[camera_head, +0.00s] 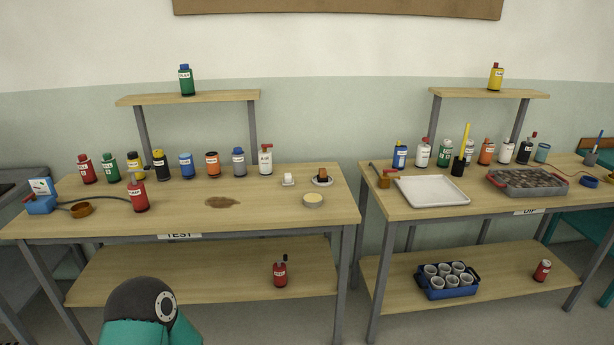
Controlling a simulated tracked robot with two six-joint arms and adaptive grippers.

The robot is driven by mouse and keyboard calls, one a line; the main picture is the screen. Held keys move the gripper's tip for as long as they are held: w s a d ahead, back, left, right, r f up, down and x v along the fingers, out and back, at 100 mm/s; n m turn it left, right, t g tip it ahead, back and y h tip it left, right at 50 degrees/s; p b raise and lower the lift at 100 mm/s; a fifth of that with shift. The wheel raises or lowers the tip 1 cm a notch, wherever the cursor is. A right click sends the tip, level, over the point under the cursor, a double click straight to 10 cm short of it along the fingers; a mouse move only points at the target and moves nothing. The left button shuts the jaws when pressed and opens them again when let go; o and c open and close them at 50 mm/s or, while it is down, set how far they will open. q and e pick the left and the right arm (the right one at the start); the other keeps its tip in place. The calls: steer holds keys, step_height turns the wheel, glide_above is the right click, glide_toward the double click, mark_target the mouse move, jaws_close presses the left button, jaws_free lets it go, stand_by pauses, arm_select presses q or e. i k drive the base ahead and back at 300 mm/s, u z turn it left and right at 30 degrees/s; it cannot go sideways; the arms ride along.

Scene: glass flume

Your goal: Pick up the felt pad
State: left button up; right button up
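No object can be made out for certain as the felt pad. A low round pale-topped piece (312,200) sits near the front right of the left table (255,215). Behind it are a small white block (288,177) on a little dish and an orange-and-dark block (323,174) on another dish. Any of these may be the pad; they are too small to tell. Neither of my grippers is in view. Only a teal and black link of my own arm shows at the bottom left, in front of the lower shelf.
Several bottles line the back of the left table; a red bottle (138,194) stands nearer the front. A brown stain (222,202) marks the tabletop. The right table holds a white tray (432,191) and a grey tray (528,190). A gap separates the tables.

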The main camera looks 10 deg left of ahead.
mark_target(288, 182)
steer(key=z, duration=0.2)
steer(key=i, duration=1.45)
steer(key=u, duration=0.4)
